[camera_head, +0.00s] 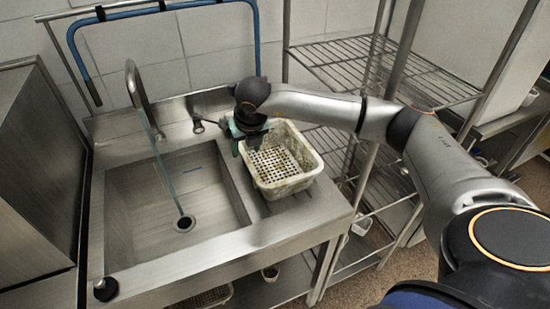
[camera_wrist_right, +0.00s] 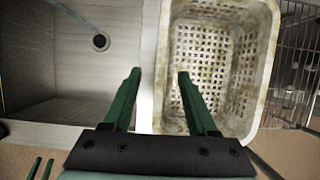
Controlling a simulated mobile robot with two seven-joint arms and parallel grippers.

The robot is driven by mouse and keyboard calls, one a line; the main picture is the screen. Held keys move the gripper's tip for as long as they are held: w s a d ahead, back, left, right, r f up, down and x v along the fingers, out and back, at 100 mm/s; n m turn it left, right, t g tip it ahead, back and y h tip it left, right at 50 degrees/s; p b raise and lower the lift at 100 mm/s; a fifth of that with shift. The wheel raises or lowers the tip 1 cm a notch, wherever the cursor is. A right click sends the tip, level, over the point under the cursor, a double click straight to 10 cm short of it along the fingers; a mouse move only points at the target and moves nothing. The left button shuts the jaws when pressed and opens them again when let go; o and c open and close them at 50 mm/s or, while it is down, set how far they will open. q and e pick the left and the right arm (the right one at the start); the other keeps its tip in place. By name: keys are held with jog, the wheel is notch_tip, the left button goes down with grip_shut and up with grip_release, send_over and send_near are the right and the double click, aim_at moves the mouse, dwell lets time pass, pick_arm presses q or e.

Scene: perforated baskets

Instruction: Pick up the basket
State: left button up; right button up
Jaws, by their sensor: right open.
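The basket (camera_head: 302,157) is a worn white perforated plastic tub. It stands upright on the drainboard to the right of the sink bowl. My right gripper (camera_head: 240,138) is at its left rim, near the back left corner. In the right wrist view the basket (camera_wrist_right: 265,60) fills the right half. There the green fingers of my right gripper (camera_wrist_right: 158,80) are spread apart. The basket's left rim lies between them in the picture, one finger over the basket's inside and one beyond its left side. Touch cannot be told.
The steel sink bowl (camera_head: 135,205) lies left of the basket, with a tall faucet (camera_head: 135,85) behind it. A wire shelf rack (camera_head: 375,65) stands close on the right. Other containers (camera_head: 270,273) sit below the counter.

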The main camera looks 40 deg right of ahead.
aim_at(247, 157)
jog(key=p+x, duration=0.1)
jog(key=x, duration=0.4)
jog(key=shift+d+f, duration=0.2)
jog(key=shift+f, duration=0.15)
jog(key=shift+c, duration=0.2)
grip_shut()
jog(key=shift+r, duration=0.1)
